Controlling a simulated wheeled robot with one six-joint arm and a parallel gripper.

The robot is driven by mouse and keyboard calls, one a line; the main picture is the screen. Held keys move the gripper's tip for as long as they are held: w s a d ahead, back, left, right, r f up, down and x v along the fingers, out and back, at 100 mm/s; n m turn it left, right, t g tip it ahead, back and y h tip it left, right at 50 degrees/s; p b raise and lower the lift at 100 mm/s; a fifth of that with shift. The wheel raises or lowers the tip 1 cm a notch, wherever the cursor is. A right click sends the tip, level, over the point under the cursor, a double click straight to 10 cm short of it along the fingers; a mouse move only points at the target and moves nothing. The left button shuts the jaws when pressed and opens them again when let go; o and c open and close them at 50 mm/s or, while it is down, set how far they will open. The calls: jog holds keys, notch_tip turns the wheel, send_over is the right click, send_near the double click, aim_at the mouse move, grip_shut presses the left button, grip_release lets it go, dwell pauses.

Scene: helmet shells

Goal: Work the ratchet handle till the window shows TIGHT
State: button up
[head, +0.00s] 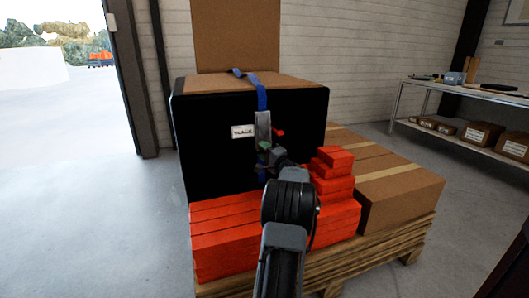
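A metal ratchet (262,127) hangs on a blue strap (261,97) that runs over the front of a black case. A small red part (279,132), perhaps the handle's end, sticks out to its right. A white window (242,131) left of the ratchet shows dark lettering that seems to read SLACK. My gripper (266,150) is at the lower end of the ratchet. My arm hides much of the contact, and I cannot tell whether the fingers are open or shut on the handle.
A metal shelf (465,95) with boxes stands at the right wall. The floor at left is clear towards an open doorway.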

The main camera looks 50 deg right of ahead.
jog(key=shift+o, duration=0.9)
jog(key=shift+a+r, duration=0.1)
jog(key=p+v, duration=0.3)
jog(key=v, duration=1)
jog(key=shift+s, duration=0.4)
jog(key=shift+a, duration=0.1)
